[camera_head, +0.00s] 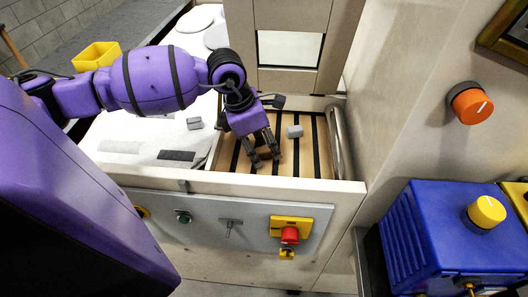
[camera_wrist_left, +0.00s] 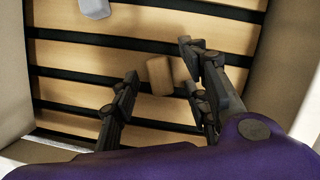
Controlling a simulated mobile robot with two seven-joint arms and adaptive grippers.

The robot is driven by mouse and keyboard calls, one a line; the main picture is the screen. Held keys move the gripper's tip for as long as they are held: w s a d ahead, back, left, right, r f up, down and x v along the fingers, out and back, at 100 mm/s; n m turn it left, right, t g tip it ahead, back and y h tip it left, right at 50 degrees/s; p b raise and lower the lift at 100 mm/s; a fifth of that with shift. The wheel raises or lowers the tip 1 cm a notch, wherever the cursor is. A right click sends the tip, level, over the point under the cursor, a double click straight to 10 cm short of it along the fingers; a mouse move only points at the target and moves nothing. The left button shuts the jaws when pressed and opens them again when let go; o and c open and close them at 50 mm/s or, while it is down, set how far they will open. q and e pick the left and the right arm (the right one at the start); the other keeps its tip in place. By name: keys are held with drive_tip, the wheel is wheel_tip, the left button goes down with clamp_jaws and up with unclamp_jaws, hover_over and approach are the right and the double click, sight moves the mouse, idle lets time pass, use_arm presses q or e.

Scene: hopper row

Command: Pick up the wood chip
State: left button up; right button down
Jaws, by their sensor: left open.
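The wood chip (camera_wrist_left: 160,75) is a small tan block on the slatted wooden bed (camera_wrist_left: 75,92) of the hopper. In the left wrist view it lies between the two fingers of my left gripper (camera_wrist_left: 158,62). The gripper is open, with a finger on each side, and I see no clear grip on the chip. In the head view my left gripper (camera_head: 266,159) points down over the slats, and its fingers hide most or all of the chip. My right gripper is not in view.
A grey block (camera_head: 294,131) lies on the slats near the gripper. The hopper's front wall (camera_head: 250,184) and a curved metal handle (camera_head: 338,142) bound the bed. More grey pieces (camera_head: 194,123) lie on the white surface to the left. A yellow bin (camera_head: 97,56) stands farther back.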

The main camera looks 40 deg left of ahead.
use_arm(q)
drive_tip(key=c, duration=0.9)
